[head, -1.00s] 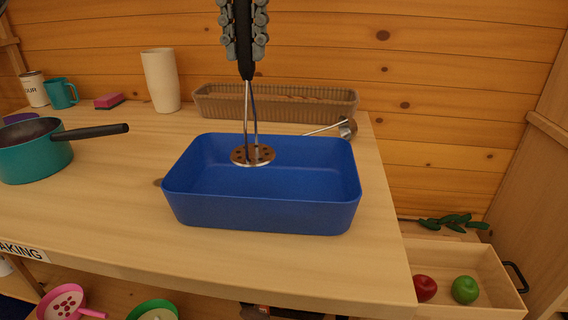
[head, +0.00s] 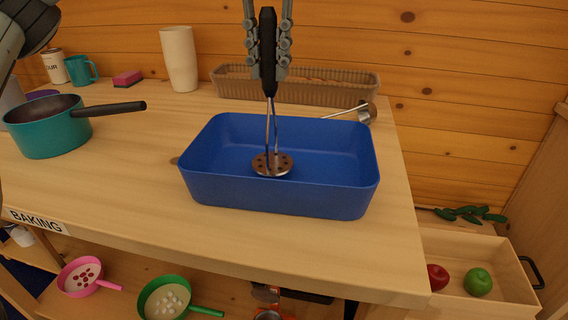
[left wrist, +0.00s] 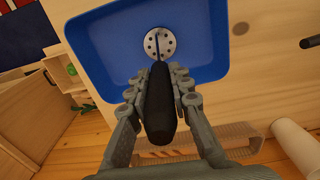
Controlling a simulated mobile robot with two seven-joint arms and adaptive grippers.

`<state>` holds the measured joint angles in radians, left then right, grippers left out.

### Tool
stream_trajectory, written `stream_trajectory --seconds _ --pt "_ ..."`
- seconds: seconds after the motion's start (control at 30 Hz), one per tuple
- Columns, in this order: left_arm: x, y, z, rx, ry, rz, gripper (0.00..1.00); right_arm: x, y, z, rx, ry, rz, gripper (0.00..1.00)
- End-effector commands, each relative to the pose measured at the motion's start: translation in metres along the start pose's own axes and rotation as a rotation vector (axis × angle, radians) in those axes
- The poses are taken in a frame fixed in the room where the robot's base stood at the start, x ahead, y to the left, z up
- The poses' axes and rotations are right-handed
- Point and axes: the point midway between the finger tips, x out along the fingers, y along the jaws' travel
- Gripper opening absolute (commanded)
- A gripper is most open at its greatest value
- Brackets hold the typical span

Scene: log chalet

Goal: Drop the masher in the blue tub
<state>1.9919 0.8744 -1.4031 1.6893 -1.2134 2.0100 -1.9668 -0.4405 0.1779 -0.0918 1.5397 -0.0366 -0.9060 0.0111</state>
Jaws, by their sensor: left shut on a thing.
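The masher (head: 272,165) has a black handle, wire shanks and a round metal plate with holes. My left gripper (head: 268,72) is shut on its black handle and holds it upright, plate down. The blue tub (head: 280,199) stands on the wooden counter, and the masher's plate hangs within its outline, near the front wall. I cannot tell whether the plate touches the floor. In the left wrist view the masher (left wrist: 160,95) lies between the fingers of my left gripper (left wrist: 160,85), its plate over the blue tub (left wrist: 105,60). My right gripper is not in view.
A teal saucepan (head: 48,133) stands left of the tub, its handle pointing right. Behind the tub are a ribbed brown tray (head: 300,92), a metal ladle (head: 365,112) and a cream vase (head: 180,60). An open drawer (head: 480,250) with apples is at lower right.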

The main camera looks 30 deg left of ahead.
Motion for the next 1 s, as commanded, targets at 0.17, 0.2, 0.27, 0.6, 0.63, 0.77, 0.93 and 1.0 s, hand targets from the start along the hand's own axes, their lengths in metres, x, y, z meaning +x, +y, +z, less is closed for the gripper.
stream_trajectory --seconds 0.17,0.2,0.27,0.6,0.63,0.77,0.93,1.0 --pt "0.000 0.000 0.000 0.000 0.000 0.000 0.31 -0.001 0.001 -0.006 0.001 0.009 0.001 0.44" --pt "0.000 0.000 0.000 0.000 0.000 0.000 0.36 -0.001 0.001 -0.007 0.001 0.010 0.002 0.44" --pt "0.000 0.000 0.000 0.000 0.000 0.000 0.43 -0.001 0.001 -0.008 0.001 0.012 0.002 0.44" --pt "-0.002 0.000 0.000 0.000 0.000 0.000 0.44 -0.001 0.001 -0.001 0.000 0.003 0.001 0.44" --pt "-0.004 0.000 0.000 0.000 0.000 0.000 0.44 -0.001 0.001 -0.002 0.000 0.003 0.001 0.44" --pt "-0.018 0.000 0.000 0.000 0.004 0.000 0.44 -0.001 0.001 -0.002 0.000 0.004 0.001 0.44" --pt "-0.049 0.000 0.000 -0.001 0.007 0.000 0.44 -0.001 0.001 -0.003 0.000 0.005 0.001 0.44" --pt "-0.063 0.000 0.000 -0.002 0.006 0.000 0.44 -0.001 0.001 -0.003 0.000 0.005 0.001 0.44"
